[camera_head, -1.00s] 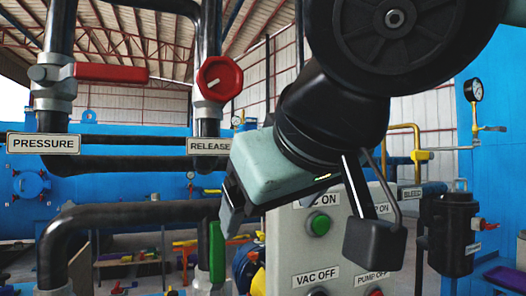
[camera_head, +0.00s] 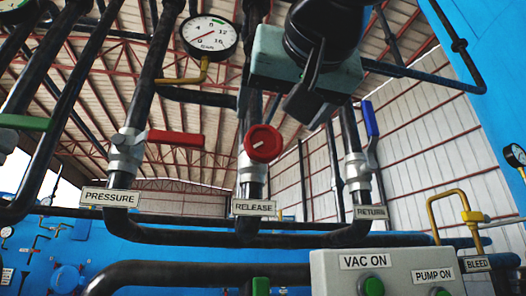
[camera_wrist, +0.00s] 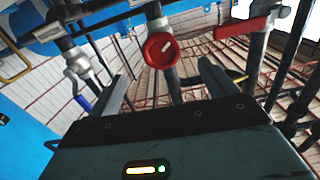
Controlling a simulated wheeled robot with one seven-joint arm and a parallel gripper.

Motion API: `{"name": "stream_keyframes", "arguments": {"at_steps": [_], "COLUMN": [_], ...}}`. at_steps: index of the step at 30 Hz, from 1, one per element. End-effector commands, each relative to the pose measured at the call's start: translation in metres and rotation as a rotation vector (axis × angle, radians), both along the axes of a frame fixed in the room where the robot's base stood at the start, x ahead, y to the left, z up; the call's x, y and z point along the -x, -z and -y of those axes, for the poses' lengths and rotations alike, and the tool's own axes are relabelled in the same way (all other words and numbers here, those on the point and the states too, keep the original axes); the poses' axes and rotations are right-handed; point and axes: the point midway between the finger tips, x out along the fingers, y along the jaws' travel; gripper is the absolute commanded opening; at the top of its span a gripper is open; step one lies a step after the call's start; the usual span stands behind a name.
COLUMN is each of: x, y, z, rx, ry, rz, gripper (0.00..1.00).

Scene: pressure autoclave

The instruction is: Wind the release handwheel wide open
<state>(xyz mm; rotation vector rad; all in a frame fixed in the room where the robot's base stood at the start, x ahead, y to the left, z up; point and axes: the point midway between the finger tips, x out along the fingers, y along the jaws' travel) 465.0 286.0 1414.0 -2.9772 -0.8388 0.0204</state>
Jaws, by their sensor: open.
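The red release handwheel (camera_head: 263,143) sits on the pipe valve above the RELEASE label (camera_head: 254,208) in the head view. A white mark shows on its face. In the wrist view the handwheel (camera_wrist: 160,50) appears between and beyond the two fingertips, with the picture rolled well over. My gripper (camera_wrist: 163,71) is open and empty, its fingers apart and not visibly touching the wheel.
A red PRESSURE lever (camera_head: 175,138) is left of the wheel and a blue RETURN lever (camera_head: 370,119) is right. A gauge (camera_head: 209,36) hangs above. The control box (camera_head: 325,272) with VAC ON and PUMP ON buttons stands below right. Black pipes run close around the wheel.

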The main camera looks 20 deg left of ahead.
Motion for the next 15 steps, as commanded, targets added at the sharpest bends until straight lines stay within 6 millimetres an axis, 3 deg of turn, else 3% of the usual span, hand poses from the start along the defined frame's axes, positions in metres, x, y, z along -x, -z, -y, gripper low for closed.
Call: {"name": "stream_keyframes", "arguments": {"at_steps": [15], "x": [-0.089], "y": [-0.001], "z": [-0.054], "rx": [0.002], "ry": [0.001], "rz": [-0.001], "gripper": [0.84]}}
